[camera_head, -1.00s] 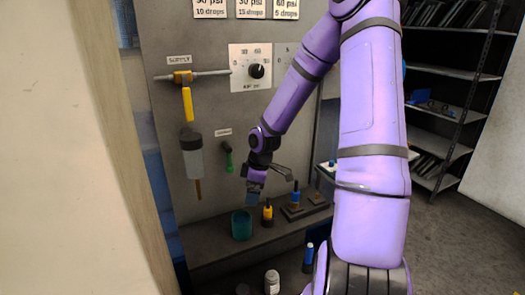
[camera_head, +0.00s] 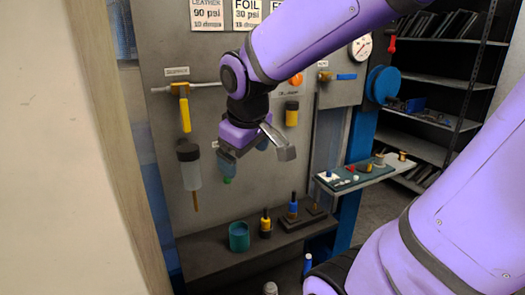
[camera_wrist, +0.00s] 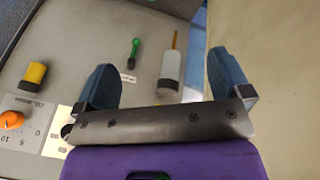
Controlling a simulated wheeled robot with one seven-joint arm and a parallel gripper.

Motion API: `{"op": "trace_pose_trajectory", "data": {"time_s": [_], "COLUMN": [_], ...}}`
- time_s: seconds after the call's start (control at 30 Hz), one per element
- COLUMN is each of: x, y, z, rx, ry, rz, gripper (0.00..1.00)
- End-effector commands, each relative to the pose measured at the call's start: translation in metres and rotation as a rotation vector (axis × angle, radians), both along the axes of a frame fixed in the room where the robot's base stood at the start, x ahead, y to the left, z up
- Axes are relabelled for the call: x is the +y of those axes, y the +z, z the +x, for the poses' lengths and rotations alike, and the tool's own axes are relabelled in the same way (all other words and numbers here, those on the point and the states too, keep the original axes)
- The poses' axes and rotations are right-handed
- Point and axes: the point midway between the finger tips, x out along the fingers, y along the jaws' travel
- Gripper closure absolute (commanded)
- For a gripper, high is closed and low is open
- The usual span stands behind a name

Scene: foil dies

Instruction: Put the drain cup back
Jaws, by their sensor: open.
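A teal cup (camera_head: 239,236), which I take for the drain cup, stands upright on the grey shelf (camera_head: 205,250) at the foot of the panel. My gripper (camera_head: 243,152) is open and empty in front of the panel, well above the cup and apart from it. In the wrist view the two blue fingers (camera_wrist: 162,65) are spread with nothing between them but the panel behind. The clear filter bowl with a brown tube (camera_head: 190,170) hangs left of my gripper; it also shows in the wrist view (camera_wrist: 169,72). The cup is out of the wrist view.
A small tray (camera_head: 355,176) juts out at the right.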

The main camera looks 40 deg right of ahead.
Motion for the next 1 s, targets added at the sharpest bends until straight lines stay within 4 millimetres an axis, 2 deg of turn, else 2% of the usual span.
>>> {"op": "trace_pose_trajectory", "data": {"time_s": [0.03, 0.2, 0.4, 0.57, 1.0], "x": [0.007, 0.021, 0.028, 0.030, 0.030], "y": [0.010, 0.032, 0.042, 0.043, 0.043], "z": [-0.012, -0.051, -0.080, -0.086, -0.086], "rx": [-0.034, -0.111, -0.153, -0.160, -0.159], "ry": [-0.017, -0.089, -0.133, -0.145, -0.145], "rz": [0.021, 0.120, 0.210, 0.233, 0.232], "gripper": [0.04, 0.04, 0.04, 0.04, 0.04]}}
